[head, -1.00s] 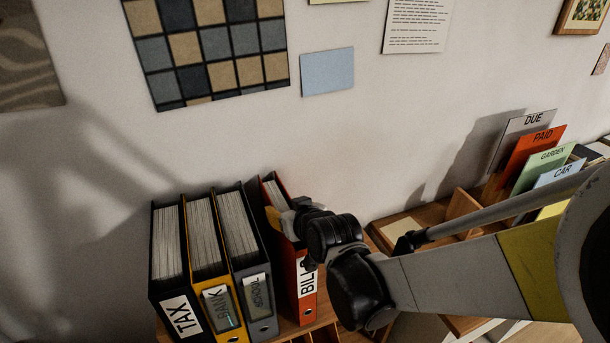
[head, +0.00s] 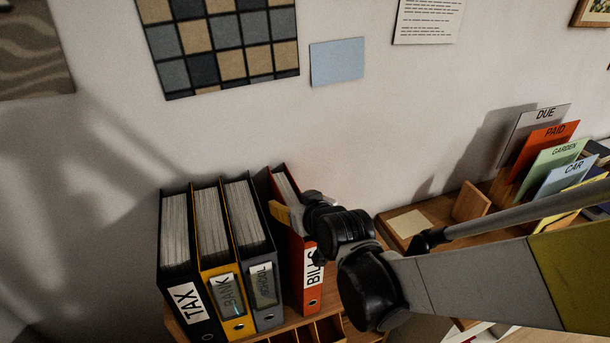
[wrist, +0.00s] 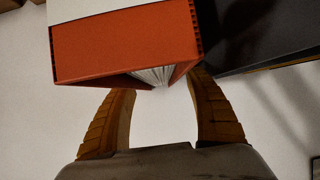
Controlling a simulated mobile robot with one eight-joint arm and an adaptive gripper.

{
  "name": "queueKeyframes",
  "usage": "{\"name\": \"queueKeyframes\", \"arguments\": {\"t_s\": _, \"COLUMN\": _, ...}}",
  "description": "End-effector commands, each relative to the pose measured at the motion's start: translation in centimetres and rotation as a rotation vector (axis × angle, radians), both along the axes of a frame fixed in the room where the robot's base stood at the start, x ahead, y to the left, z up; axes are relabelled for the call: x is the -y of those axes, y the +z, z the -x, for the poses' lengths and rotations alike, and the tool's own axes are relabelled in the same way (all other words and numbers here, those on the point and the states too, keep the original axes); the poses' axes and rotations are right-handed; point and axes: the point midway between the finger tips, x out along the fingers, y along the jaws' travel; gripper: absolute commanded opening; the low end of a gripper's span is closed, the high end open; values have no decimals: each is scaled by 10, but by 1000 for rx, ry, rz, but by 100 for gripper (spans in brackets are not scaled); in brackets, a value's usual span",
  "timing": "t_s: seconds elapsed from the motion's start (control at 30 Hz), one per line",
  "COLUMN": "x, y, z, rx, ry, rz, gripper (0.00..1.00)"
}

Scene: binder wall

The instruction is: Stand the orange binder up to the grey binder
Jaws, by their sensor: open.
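The orange binder (head: 312,285), labelled BILLS, stands nearly upright at the right end of the binder row. A narrow gap separates it from the grey binder (head: 264,290), labelled SCHOOL, on its left. My gripper (head: 287,213) is at the orange binder's upper part, with one yellow finger showing on its left side. In the wrist view the open fingers (wrist: 163,88) reach to either side of the orange binder's end (wrist: 130,45), where its pages show. Their tips are partly hidden by it, and I cannot tell whether they touch it. A dark binder side shows at right.
A yellow binder (head: 229,285) and a black binder (head: 185,295) stand left of the grey one. Wooden compartments (head: 330,330) lie below. At right, a wooden sorter holds labelled cards (head: 545,165). The wall is close behind the binders.

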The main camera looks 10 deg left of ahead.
Motion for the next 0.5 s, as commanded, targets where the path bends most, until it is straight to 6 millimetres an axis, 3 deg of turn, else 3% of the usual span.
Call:
{"name": "queueKeyframes", "arguments": {"t_s": 0.3, "x": 37, "y": 35, "z": 50, "rx": 1, "ry": 0, "rz": 1, "gripper": 64}}
{"name": "queueKeyframes", "arguments": {"t_s": 0.5, "x": 48, "y": 46, "z": 66, "rx": 0, "ry": -1, "rz": 0, "gripper": 64}}
